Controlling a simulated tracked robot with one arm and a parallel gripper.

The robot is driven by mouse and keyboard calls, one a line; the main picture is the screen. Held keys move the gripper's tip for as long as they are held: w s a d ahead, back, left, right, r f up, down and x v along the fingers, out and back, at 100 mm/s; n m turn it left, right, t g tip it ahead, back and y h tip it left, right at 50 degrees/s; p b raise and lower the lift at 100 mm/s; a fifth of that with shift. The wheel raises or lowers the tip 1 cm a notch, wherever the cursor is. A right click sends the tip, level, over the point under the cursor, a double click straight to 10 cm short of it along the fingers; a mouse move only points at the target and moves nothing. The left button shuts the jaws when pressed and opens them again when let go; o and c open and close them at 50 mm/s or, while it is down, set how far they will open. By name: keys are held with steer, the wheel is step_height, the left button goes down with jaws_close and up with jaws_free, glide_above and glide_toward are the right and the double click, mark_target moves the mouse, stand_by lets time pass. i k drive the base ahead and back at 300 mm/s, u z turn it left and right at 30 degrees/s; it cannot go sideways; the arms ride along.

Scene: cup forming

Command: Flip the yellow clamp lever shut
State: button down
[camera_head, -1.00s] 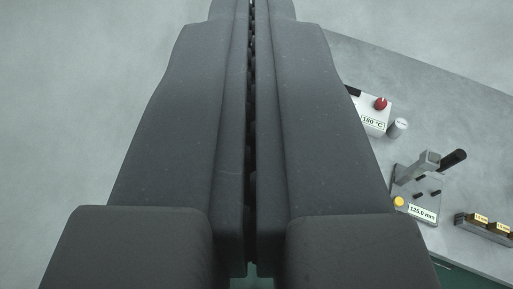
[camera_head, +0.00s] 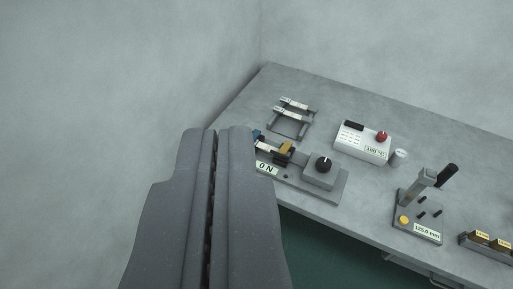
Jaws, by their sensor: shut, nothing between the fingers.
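My gripper (camera_head: 217,134) is shut and empty, its dark grey fingers pressed together. It rises from the bottom of the view, with its tips just left of a grey fixture (camera_head: 331,184) labelled 0 N. A small yellow-gold part (camera_head: 285,150) stands on this fixture, just right of my fingertips in the picture. It may be the clamp lever, but it is too small to tell its position. My fingers hide the fixture's left end. I cannot tell whether they touch it.
The fixture has a black knob (camera_head: 323,164). A grey rack (camera_head: 291,118) stands behind it on the grey bench (camera_head: 385,210).

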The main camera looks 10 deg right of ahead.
mark_target(284, 149)
steer(key=u, duration=0.1)
steer(key=i, duration=1)
steer(key=z, duration=0.05)
